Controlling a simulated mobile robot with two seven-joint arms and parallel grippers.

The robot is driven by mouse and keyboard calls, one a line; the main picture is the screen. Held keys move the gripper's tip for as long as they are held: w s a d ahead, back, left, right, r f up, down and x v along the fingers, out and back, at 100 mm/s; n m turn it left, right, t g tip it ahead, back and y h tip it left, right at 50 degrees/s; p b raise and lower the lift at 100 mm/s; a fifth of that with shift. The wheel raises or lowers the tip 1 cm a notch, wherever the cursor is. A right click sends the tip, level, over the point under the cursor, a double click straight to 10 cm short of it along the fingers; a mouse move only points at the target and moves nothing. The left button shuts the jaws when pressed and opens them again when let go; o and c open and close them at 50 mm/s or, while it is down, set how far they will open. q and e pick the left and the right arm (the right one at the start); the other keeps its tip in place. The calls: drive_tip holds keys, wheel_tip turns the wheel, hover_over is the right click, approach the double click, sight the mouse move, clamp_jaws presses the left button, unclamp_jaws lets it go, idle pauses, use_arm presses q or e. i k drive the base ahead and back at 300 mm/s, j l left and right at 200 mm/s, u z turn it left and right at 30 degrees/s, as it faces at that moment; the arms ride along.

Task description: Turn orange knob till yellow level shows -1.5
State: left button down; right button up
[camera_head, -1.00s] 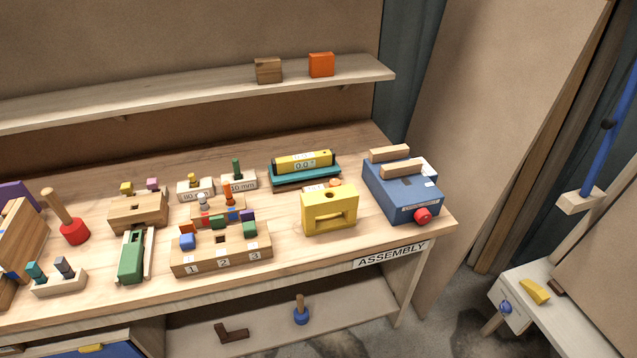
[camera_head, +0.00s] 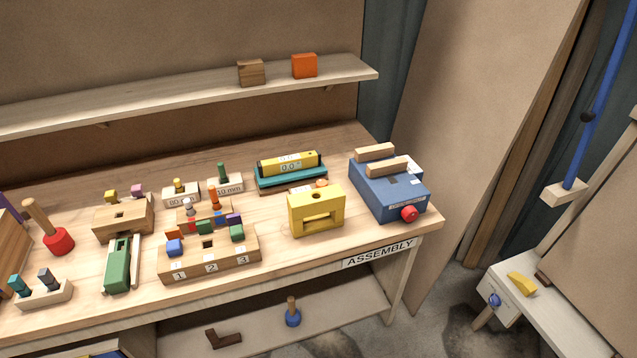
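The yellow level (camera_head: 289,163) lies on a teal base (camera_head: 291,179) toward the back right of the workbench. Its label reads about 0.0, though the print is small. A small orange knob (camera_head: 321,184) shows at the front right of the teal base, partly hidden behind the yellow block with a slot. Neither of my grippers is in view.
The yellow slotted block (camera_head: 316,222) stands in front of the knob. A blue box (camera_head: 388,191) with a red knob stands to the right. A numbered wooden block (camera_head: 208,263) and several small parts fill the left. A shelf (camera_head: 180,97) runs above.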

sight(320, 183)
drive_tip(key=i+l+u, duration=0.2)
drive_tip(key=l+u, duration=0.15)
drive_tip(key=u, duration=0.15)
drive_tip(key=i+l+u, duration=0.15)
drive_tip(key=l+u, duration=0.3)
